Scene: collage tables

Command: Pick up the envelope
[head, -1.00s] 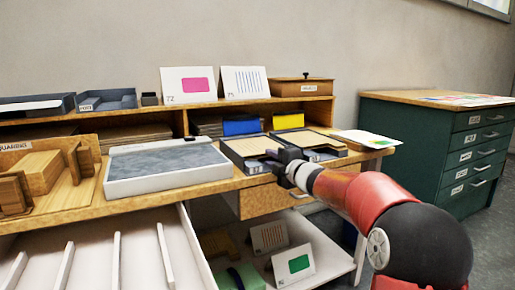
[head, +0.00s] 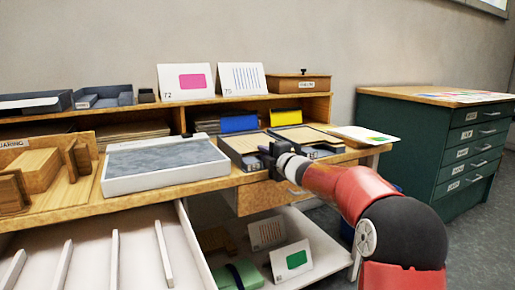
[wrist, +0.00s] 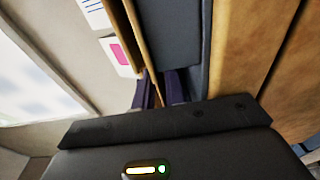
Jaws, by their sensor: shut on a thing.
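Two dark trays lie side by side on the table's right part, each with a flat tan piece in it. The tan piece in the left tray (head: 247,141) looks like the envelope, and a similar one lies in the right tray (head: 300,135). My gripper (head: 267,158) is at the trays' front edge, low over the table's edge. In the wrist view, my gripper's dark fingers (wrist: 160,90) are close together, with a thin tan edge running between them. The fingers appear shut on the envelope's edge, though the contact is mostly hidden.
A grey-topped white tray (head: 165,165) stands to the left. A white card with a green mark (head: 365,135) lies at the table's right end. Cards (head: 186,82) stand on the shelf behind. A green cabinet (head: 430,150) stands to the right.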

